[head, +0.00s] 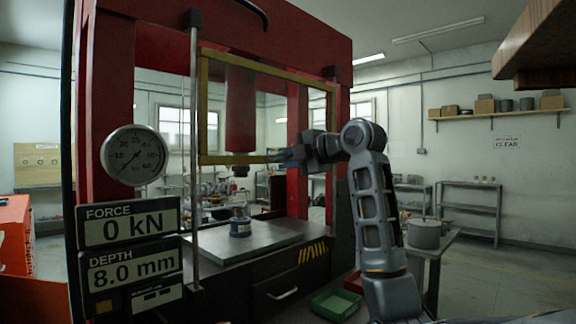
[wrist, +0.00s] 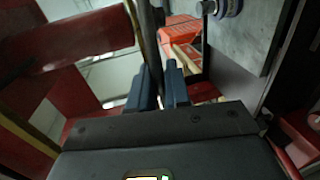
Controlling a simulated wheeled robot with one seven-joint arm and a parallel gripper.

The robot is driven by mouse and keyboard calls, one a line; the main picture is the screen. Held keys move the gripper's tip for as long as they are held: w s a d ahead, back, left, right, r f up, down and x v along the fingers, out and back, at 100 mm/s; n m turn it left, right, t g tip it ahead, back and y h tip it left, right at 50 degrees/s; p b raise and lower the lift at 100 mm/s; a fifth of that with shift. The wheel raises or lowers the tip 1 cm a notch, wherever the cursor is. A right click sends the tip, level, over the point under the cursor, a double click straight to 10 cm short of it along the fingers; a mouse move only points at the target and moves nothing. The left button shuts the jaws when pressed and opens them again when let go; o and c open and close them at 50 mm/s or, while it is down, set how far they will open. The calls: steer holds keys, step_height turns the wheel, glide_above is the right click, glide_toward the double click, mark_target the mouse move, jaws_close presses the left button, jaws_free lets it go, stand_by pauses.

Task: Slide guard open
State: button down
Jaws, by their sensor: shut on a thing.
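The guard (head: 204,112) is a yellow-edged frame with a clear pane in front of the red press. Its lower edge hangs well above the steel press table (head: 265,240). My gripper (head: 277,156) is at the guard's lower rail, near its middle, and is shut on the guard. In the wrist view my two dark fingers (wrist: 160,85) are close together, with a dark bar running up from between them. The exact contact is hard to make out there.
A round blue-and-silver part (head: 240,226) stands on the press table under the red ram (head: 240,115). A gauge (head: 134,155) and displays reading 0 kN and 8.0 mm are at left. A green tray (head: 335,305) and a grey pot (head: 424,233) are at right.

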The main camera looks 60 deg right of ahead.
steer(key=c, duration=1.3)
jaws_free()
steer(key=shift+s, duration=0.1)
steer(key=shift+b+v, duration=0.95)
steer(key=shift+v, duration=2.85)
